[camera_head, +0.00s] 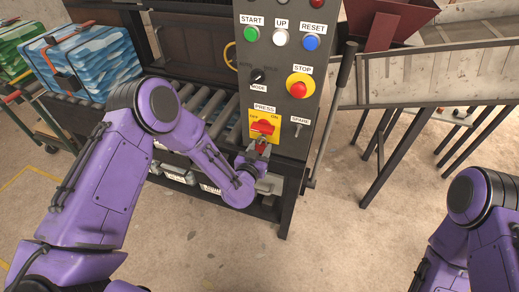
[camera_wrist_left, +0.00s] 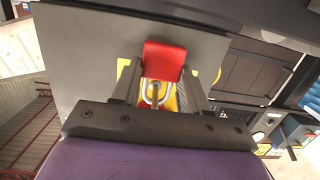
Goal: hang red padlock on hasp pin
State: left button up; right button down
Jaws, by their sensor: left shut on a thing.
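My left gripper (camera_head: 256,153) is at the lower edge of the yellow plate of the PRESS switch (camera_head: 263,127) on the grey control panel. In the left wrist view its fingers (camera_wrist_left: 160,74) are shut on the red padlock (camera_wrist_left: 165,58). The padlock's silver shackle (camera_wrist_left: 156,96) shows in front of the yellow plate. A small grey pin shows inside the loop; I cannot tell whether the shackle rests on it. In the head view the padlock (camera_head: 261,147) is a small red patch, mostly hidden. My right arm is at the lower right, its gripper out of frame.
START, UP, RESET and STOP (camera_head: 298,89) buttons and the MODE knob (camera_head: 258,77) sit above. The SPARE toggle (camera_head: 298,130) is right of the switch. A long lever (camera_head: 336,108) runs beside the panel. A roller conveyor (camera_head: 212,104) lies left. The floor in front is clear.

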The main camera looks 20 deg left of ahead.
pick_arm(q)
jog(key=o, duration=1.2)
jog(key=shift+s, duration=0.15)
jog(key=s, duration=0.3)
jog(key=s+r+b, duration=0.1)
jog(key=s, duration=0.2)
jog(key=s+b, duration=0.1)
jog(key=s, duration=0.3)
jog(key=shift+s+a+r, duration=0.1)
jog(key=shift+a+r, duration=0.1)
jog(key=shift+r, duration=0.05)
